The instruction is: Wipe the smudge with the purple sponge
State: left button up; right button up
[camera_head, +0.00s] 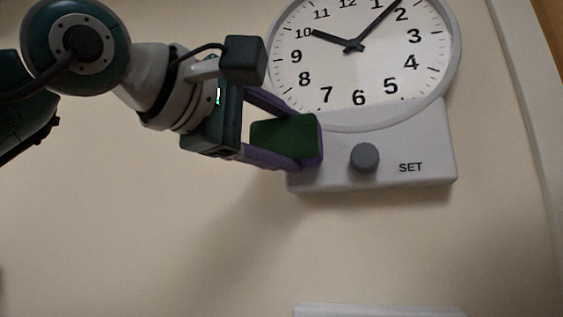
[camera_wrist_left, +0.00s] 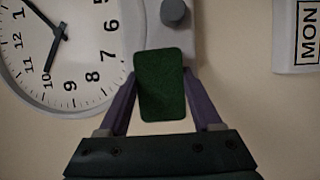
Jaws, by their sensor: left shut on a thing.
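My left gripper (camera_head: 297,137) is shut on the sponge (camera_head: 283,137), between two purple fingers. The sponge shows a dark green face, with purple along its right end in the head view; I cannot tell how much of that purple is sponge and how much is finger. In the left wrist view the sponge (camera_wrist_left: 160,84) is upright between the fingertips of the gripper (camera_wrist_left: 160,76). In the head view it overlaps the left end of the clock's base; I cannot tell if it touches. I see no smudge in either view. My right gripper is not in view.
A wall clock (camera_head: 365,75) has a grey base (camera_head: 430,150) with a round knob (camera_head: 364,158) and the word SET. A white panel reading MON (camera_wrist_left: 296,65) is at the wrist view's right. A white edge (camera_head: 378,311) shows at the bottom.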

aim_at(316, 133)
pick_arm(q)
jog(key=shift+w+d, duration=0.2)
jog(key=shift+w, duration=0.4)
jog(key=shift+s+d+f+b, duration=0.1)
jog(key=shift+s+d+b, duration=0.1)
jog(key=shift+d+b, duration=0.3)
jog(key=shift+s+d+b, duration=0.2)
jog(key=shift+d+b, duration=0.05)
jog(key=shift+d, duration=0.35)
jog(key=shift+s+d+b, duration=0.2)
jog(key=shift+d+b, duration=0.05)
jog(key=shift+d, duration=0.3)
jog(key=shift+s+d, duration=0.2)
jog(key=shift+d, duration=0.05)
jog(key=shift+s+b, duration=0.15)
jog(key=shift+b, duration=0.55)
jog(key=shift+w+a+b, duration=0.25)
jog(key=shift+a, duration=0.45)
jog(key=shift+w+a+b, duration=0.2)
jog(key=shift+w+a, duration=0.05)
jog(key=shift+a, duration=0.45)
jog(key=shift+w+a, duration=0.15)
jog(key=shift+a, duration=0.4)
